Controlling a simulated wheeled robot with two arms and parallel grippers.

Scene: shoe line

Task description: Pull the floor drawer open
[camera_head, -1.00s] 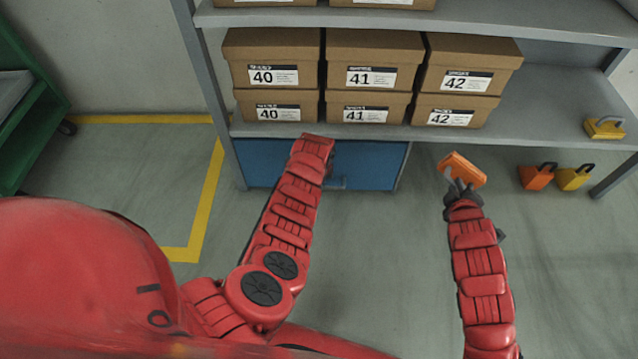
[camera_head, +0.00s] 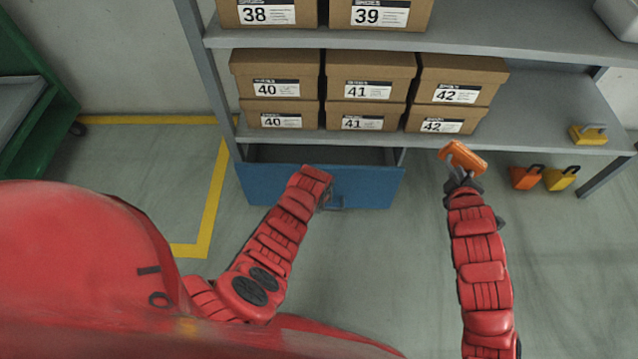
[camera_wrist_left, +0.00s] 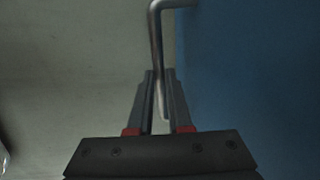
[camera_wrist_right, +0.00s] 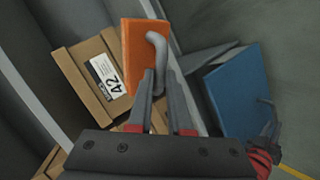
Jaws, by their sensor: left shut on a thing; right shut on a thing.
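The blue floor drawer (camera_head: 270,187) under the shelf stands partly pulled out, with its dark inside showing behind the front. Its grey bar handle (camera_wrist_left: 155,45) is between the fingers of my left gripper (camera_wrist_left: 160,95), which is shut on it. In the head view my left arm hides most of the handle. My right gripper (camera_head: 462,178) is shut on the grey handle of an orange block-shaped thing (camera_head: 465,156), held up to the right of the drawer. The block also shows in the right wrist view (camera_wrist_right: 139,50), with the blue drawer (camera_wrist_right: 240,92) to its right.
Shoe boxes marked 40 to 42 (camera_head: 366,90) sit on the shelf (camera_head: 540,105) above the drawer. A yellow handled block (camera_head: 588,134) is on the shelf; an orange one (camera_head: 525,178) and a yellow one (camera_head: 560,178) are lower right. The floor before the drawer is clear.

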